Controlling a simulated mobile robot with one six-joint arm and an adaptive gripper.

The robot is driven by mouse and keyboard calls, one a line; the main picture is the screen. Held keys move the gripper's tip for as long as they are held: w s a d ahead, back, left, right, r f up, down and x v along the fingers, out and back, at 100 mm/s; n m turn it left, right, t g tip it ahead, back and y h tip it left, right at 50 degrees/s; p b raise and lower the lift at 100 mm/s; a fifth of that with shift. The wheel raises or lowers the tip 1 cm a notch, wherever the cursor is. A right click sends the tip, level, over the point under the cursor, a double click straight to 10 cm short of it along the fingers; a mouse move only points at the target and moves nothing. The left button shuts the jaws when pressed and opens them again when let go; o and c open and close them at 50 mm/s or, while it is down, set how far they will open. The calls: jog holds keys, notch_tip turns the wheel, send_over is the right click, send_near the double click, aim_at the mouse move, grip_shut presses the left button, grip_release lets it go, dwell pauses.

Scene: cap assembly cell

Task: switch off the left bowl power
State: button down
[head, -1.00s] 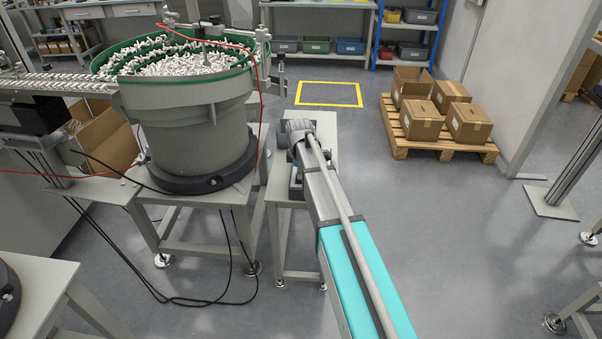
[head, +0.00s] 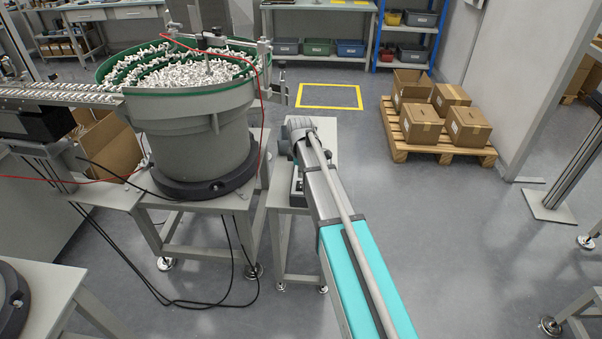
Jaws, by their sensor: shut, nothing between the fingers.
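A grey bowl feeder (head: 190,150) with a green-lined rim stands on a grey table at the upper left, full of small white parts (head: 195,72). A small grey box with dark marks (head: 297,186) sits on the narrow stand to the right of the bowl, partly hidden by the conveyor. I cannot tell whether it carries the bowl's power switch. Part of another round dark base (head: 12,300) shows at the lower left edge; what stands on it is out of view. My gripper is not in view.
A conveyor with teal sides (head: 345,270) runs from the narrow stand toward the bottom centre. A red cable (head: 262,110) and black cables (head: 232,265) hang around the bowl's table. A pallet (head: 400,150) with cartons stands at right. The floor between is clear.

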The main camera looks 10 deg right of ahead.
aim_at(301, 183)
notch_tip(301, 183, up, 10)
jog(key=w+p, duration=0.1)
jog(key=p, duration=0.8)
jog(key=shift+d+p, duration=0.2)
jog(key=shift+p, duration=0.1)
jog(key=shift+w+r, duration=0.1)
jog(key=s+a+r+m+p, duration=0.1)
jog(key=s+r+m+p, duration=0.1)
jog(key=s+m, duration=0.5)
jog(key=s+a+r+m+p, duration=0.1)
jog(key=s+m, duration=0.6)
jog(key=s, duration=1.3)
jog(key=shift+s+r+m+g+p, duration=0.2)
jog(key=shift+r+m+g+p, duration=0.15)
jog(key=shift+r+p, duration=0.2)
